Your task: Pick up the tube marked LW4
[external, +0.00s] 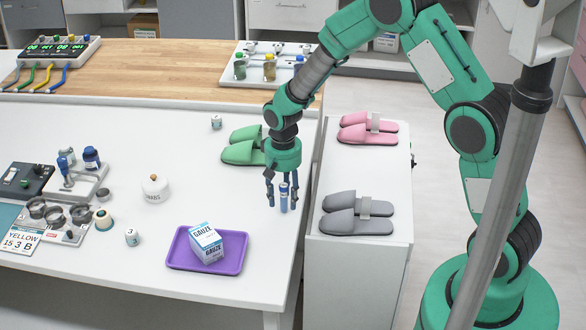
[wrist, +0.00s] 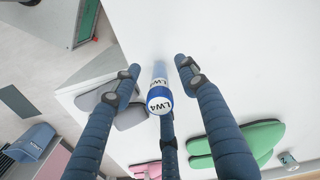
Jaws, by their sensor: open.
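The tube marked LW4 (wrist: 159,98) stands in the wrist view with its blue-rimmed white cap facing the camera. In the external view the blue and white tube (external: 284,198) stands upright near the right edge of the white table (external: 140,265). My gripper (external: 283,203) points down over the tube, with its fingers spread around it. In the wrist view my gripper (wrist: 160,88) is open, with fingers on both sides of the tube and one below it in the picture. I see gaps between the side fingers and the tube.
A purple tray (external: 178,255) with a gauze box (external: 207,243) lies left of my gripper. Green slippers (external: 243,153) lie just behind it. A lower white cabinet (external: 350,262) to the right bears grey slippers (external: 345,212) and pink slippers (external: 367,130). The table between tray and green slippers is clear.

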